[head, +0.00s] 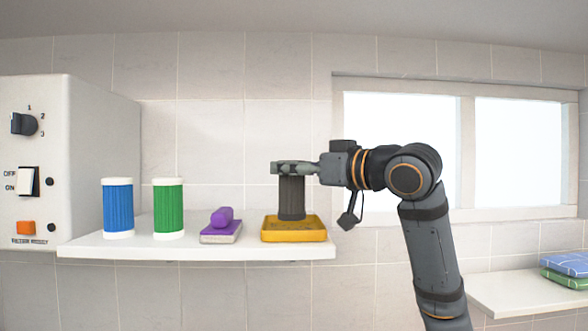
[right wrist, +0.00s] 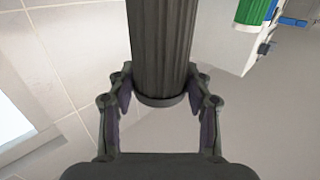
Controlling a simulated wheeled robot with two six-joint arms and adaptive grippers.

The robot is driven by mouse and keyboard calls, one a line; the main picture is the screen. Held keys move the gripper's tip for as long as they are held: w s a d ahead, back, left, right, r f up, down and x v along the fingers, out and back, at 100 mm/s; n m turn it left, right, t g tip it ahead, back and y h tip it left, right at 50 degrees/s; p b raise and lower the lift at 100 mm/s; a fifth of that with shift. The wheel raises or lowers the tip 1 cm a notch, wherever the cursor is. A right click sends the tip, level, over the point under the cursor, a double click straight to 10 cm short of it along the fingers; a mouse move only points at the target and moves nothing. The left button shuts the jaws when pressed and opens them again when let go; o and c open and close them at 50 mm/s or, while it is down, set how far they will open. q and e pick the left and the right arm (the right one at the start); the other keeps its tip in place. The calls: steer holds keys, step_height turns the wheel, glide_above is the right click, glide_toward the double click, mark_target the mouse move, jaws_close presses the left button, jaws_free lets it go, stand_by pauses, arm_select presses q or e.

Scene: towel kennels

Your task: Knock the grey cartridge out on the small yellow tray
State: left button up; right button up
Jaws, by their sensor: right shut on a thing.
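The grey cartridge (head: 291,198) is an upright, ribbed dark cylinder over the small yellow tray (head: 294,236) on the white shelf. Its lower end is at the tray; I cannot tell whether it touches the tray's floor. My right gripper (head: 290,168) comes in from the right and is shut on the cartridge's upper end. In the right wrist view the cartridge (right wrist: 160,45) fills the space between the fingers of the right gripper (right wrist: 160,95). My left gripper is not in view.
On the white shelf (head: 200,250) stand a blue cartridge (head: 118,208), a green cartridge (head: 168,208) and a purple-handled brush (head: 222,225). A white control box (head: 80,150) with knob and switches is at left. Folded towels (head: 565,268) lie on a lower right shelf.

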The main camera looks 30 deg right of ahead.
step_height(320, 180, up, 2)
steer(key=shift+r+p, duration=0.1)
steer(key=shift+p, duration=1)
steer(key=shift+s+a+f+b, duration=0.15)
steer(key=shift+s+a, duration=0.15)
steer(key=shift+s, duration=0.15)
steer(key=shift+s+a+f+b, duration=0.15)
steer(key=shift+s+a, duration=0.1)
steer(key=shift+s, duration=0.2)
steer(key=s+a, duration=0.5)
steer(key=s, duration=0.3)
steer(key=shift+s+r+p, duration=0.15)
steer(key=shift+s+p, duration=0.05)
steer(key=shift+p, duration=0.2)
